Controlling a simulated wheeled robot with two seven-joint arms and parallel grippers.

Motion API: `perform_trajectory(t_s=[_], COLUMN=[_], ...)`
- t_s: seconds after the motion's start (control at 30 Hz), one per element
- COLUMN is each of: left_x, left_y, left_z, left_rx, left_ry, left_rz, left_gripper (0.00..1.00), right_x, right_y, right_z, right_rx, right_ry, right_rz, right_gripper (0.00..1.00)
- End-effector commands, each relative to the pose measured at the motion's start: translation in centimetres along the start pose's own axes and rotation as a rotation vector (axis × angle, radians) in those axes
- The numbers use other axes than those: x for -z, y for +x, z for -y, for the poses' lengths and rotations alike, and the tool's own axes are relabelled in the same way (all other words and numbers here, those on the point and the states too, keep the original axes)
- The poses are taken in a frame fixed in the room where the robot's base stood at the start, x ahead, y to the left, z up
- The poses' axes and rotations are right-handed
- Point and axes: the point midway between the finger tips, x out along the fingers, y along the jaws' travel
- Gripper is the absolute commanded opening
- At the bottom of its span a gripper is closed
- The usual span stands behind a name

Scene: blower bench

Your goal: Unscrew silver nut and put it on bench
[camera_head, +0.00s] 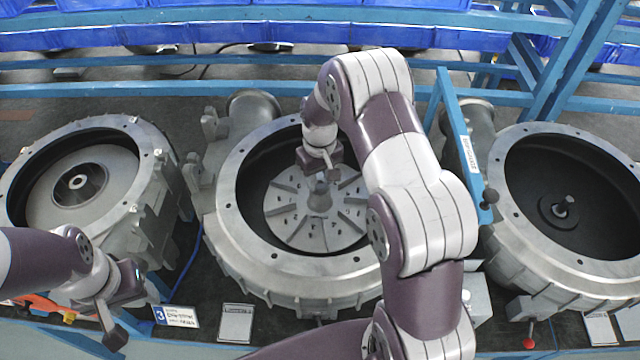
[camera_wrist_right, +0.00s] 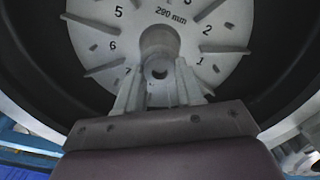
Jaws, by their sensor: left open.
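The middle blower housing (camera_head: 300,270) holds a pale numbered impeller disc (camera_head: 285,205), also seen in the right wrist view (camera_wrist_right: 95,30). A grey round hub (camera_head: 319,196) stands at its centre; in the right wrist view the hub (camera_wrist_right: 160,42) shows a dark hole in its end. I cannot make out a separate silver nut there. My right gripper (camera_head: 321,168) is over the hub, its fingers (camera_wrist_right: 158,88) apart on either side of the hub end; whether they touch anything is unclear. My left gripper (camera_head: 110,318) is open and empty at the lower left, over the bench front.
A left housing (camera_head: 150,205) and a right housing (camera_head: 520,255) flank the middle one. The right one has a dark interior with a shaft (camera_head: 562,205). Small bench room shows around the label cards (camera_head: 237,323). Blue rails (camera_head: 250,97) and blue bins (camera_head: 270,37) stand behind.

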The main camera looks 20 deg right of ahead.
Motion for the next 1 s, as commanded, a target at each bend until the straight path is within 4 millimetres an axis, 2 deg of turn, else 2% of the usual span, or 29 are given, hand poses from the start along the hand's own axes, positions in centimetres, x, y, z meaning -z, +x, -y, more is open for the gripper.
perform_trajectory(t_s=[0.07, 0.6, 0.7, 0.83, 1.0], left_x=[0.00, 0.00, 0.01, 0.00, 0.01], left_y=[-0.01, -0.06, -0.06, -0.06, -0.06], left_z=[0.00, 0.00, 0.00, 0.00, 0.00], left_rx=[0.000, 0.000, 0.000, 0.000, 0.000], left_ry=[0.000, 0.000, 0.000, 0.000, 0.000], left_rz=[0.000, 0.000, 0.000, 0.000, 0.000], left_gripper=[0.59, 0.59, 0.59, 0.59, 0.59], right_x=[-0.01, -0.03, -0.03, -0.04, -0.05], right_y=[0.00, -0.03, -0.03, -0.03, -0.02], right_z=[0.02, 0.04, 0.05, 0.05, 0.06], right_rx=[0.000, 0.001, 0.002, 0.002, 0.002], right_ry=[-0.128, -1.735, -1.992, -2.162, -2.179], right_rz=[0.000, 0.000, 0.000, 0.000, 0.000], right_gripper=[0.00, 0.00, 0.00, 0.00, 0.00])
